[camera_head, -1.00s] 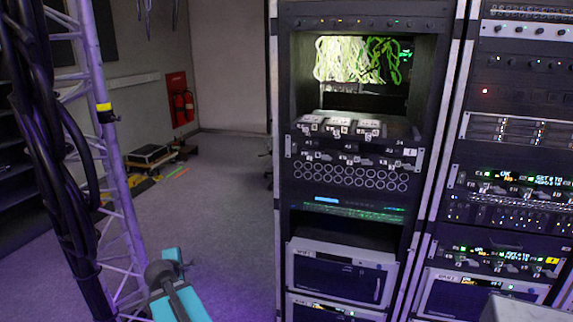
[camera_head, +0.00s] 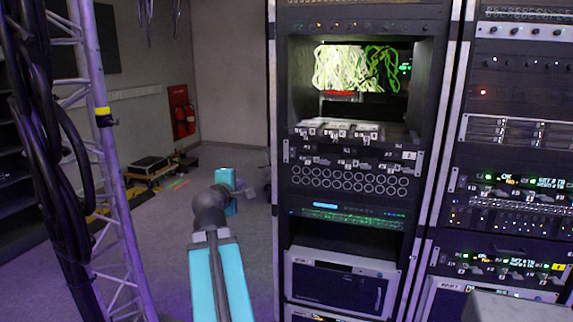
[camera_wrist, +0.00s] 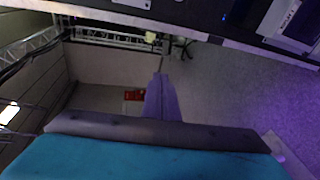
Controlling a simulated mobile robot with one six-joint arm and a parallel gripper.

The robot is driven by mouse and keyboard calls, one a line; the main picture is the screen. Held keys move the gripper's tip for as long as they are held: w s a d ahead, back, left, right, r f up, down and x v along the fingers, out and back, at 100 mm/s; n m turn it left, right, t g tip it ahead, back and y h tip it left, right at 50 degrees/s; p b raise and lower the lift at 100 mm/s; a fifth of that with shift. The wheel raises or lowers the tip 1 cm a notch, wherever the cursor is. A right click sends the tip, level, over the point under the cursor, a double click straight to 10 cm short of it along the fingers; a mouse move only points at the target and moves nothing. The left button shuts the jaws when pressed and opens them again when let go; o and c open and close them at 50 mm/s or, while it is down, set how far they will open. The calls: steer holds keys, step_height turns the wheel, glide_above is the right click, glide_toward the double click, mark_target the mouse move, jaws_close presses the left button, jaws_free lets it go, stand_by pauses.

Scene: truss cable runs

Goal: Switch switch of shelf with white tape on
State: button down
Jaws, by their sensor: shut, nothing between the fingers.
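A black panel (camera_head: 355,152) in the left rack carries a small white label (camera_head: 409,155) at its right end, which looks like white tape. Small switches or knobs with tiny tags sit along its front; their positions are too small to read. My gripper (camera_head: 246,190) is at the end of my teal arm, left of the rack's left post and apart from the panel. It looks shut and empty. The panel cannot be made out there.
A right-hand rack (camera_head: 515,160) has similar panels, one with a yellow label (camera_head: 557,267). A metal truss (camera_head: 105,150) with hanging black cables stands at the left. Green and white cables (camera_head: 355,68) hang in the left rack's upper opening.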

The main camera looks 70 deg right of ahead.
mark_target(292, 156)
steer(key=s+d+r+m+g, duration=0.1)
steer(key=s+d+r, duration=0.1)
steer(key=s, duration=0.3)
steer(key=s+d+r+m+g+h+b, duration=0.1)
steer(key=s+r, duration=0.2)
steer(key=s, duration=0.3)
steer(key=shift+d+r+h, duration=0.3)
steer(key=shift+d+r, duration=0.05)
steer(key=shift+r, duration=0.05)
steer(key=shift+d, duration=0.2)
steer(key=d+p, duration=0.2)
steer(key=p, duration=0.2)
steer(key=shift+d+p, duration=0.25)
steer(key=shift+p, duration=0.1)
steer(key=d+p, duration=0.2)
steer(key=p, duration=0.4)
steer(key=shift+f+p, duration=0.15)
steer(key=shift+p, duration=0.15)
steer(key=shift+w+d+f+p, duration=0.2)
steer(key=shift+d+p, duration=0.25)
steer(key=shift+d, duration=1.05)
steer(key=shift+w+d+f+p, duration=0.1)
steer(key=shift+d+f+p, duration=0.25)
steer(key=shift+d, duration=1.1)
steer(key=shift+w+d+f+p, duration=0.15)
steer(key=shift+d+p, duration=0.35)
steer(key=shift+d, duration=1)
